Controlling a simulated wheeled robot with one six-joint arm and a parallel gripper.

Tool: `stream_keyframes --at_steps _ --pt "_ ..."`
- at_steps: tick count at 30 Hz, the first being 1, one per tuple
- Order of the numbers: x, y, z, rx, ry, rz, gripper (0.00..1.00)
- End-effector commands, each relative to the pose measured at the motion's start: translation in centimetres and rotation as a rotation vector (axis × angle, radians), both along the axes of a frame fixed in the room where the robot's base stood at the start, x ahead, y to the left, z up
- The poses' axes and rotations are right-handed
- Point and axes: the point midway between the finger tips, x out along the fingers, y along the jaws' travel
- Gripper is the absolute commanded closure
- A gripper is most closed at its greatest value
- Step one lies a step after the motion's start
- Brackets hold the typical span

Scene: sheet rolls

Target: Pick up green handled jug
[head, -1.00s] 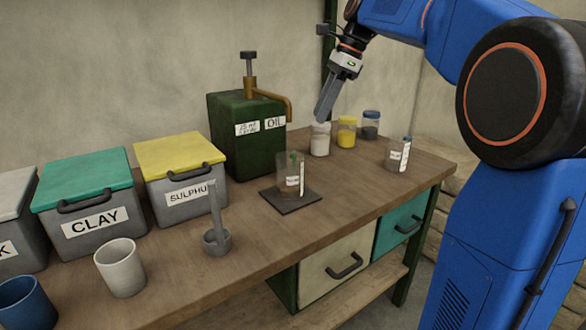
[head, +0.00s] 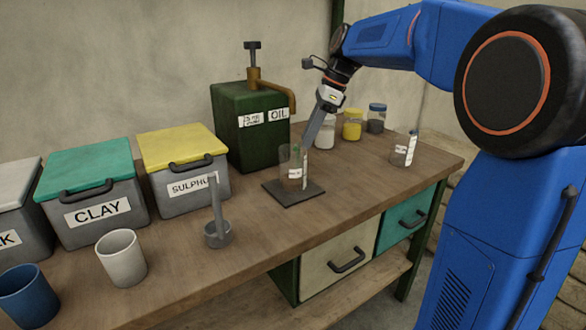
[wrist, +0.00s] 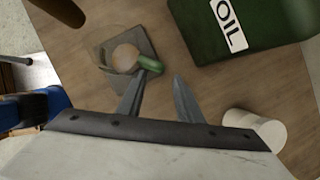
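The green handled jug (head: 293,172) is a clear jug with a white label strip, standing upright on a dark square mat (head: 285,196) on the workbench. In the wrist view, its round body (wrist: 124,57) is seen from above, with the green handle (wrist: 150,64) pointing toward my gripper. My gripper (wrist: 162,78) is open and empty, its fingers pointing down at the jug. The left fingertip appears close to the handle; I cannot tell whether they touch. In the head view, my gripper (head: 307,143) is just right of the jug's upper part and partly hides the handle.
A green oil tank (head: 250,130) with a brass spout stands behind the jug. A white jar (head: 325,132), a yellow jar (head: 352,125) and a dark jar (head: 376,119) stand behind right. Another clear jug (head: 401,152) is farther right. A grey ladle-like tool (head: 217,230) stands left.

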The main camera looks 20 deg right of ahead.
Motion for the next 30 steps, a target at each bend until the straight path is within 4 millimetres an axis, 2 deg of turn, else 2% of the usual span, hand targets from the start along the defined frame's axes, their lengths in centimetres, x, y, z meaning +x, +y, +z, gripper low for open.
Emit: stream_keyframes --at_steps 5,15,24,25,29,30 --pt "0.1 0.4 -1.1 0.001 0.003 0.001 0.67" --pt "0.5 2.0 -5.1 0.0 0.002 0.001 0.67" --pt "0.6 2.2 -5.5 0.0 0.0 0.0 0.67" --pt "0.6 2.2 -5.5 0.0 0.0 0.0 0.7" --pt "0.6 2.2 -5.5 0.0 0.0 0.0 1.0" --pt "0.6 2.2 -5.5 0.0 0.0 0.0 1.0"
